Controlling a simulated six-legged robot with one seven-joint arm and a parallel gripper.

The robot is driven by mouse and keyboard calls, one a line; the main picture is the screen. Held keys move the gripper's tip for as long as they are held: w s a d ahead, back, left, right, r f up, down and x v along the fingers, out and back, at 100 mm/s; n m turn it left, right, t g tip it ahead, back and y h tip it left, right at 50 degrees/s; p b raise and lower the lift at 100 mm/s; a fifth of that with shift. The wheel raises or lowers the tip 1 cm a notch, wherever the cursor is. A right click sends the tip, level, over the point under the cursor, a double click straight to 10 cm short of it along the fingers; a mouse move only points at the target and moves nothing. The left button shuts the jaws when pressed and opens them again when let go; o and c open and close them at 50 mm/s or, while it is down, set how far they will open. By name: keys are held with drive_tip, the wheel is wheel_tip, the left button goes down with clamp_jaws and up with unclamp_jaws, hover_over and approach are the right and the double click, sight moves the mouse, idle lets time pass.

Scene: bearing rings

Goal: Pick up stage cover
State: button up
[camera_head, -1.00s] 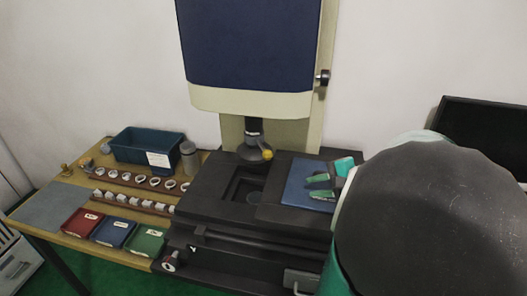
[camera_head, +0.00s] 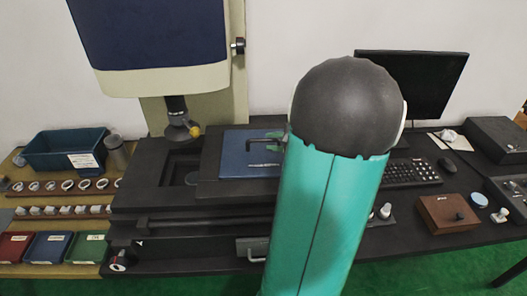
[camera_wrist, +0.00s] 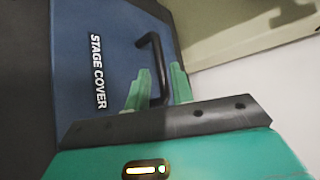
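The stage cover is a flat dark blue plate (camera_head: 238,153) lying on the black measuring stage (camera_head: 215,190). In the wrist view, the stage cover (camera_wrist: 75,55) carries white lettering and a black bar handle (camera_wrist: 153,48). My gripper (camera_wrist: 157,88) is open, with one green finger on each side of the handle and a gap visible between them. Whether a finger touches the handle cannot be told. In the head view, my gripper (camera_head: 265,140) is over the right part of the cover, and my arm hides the area to its right.
The machine's lens column (camera_head: 177,115) hangs left of the cover. Bins and ring racks stand at the left. A monitor (camera_head: 415,90), keyboard (camera_head: 412,173) and brown box (camera_head: 447,213) are at the right. A pale wall is behind.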

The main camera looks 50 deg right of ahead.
sight(265, 140)
drive_tip(key=x, duration=0.5)
drive_tip(key=shift+d, duration=0.15)
clamp_jaws()
drive_tip(key=shift+r, duration=0.15)
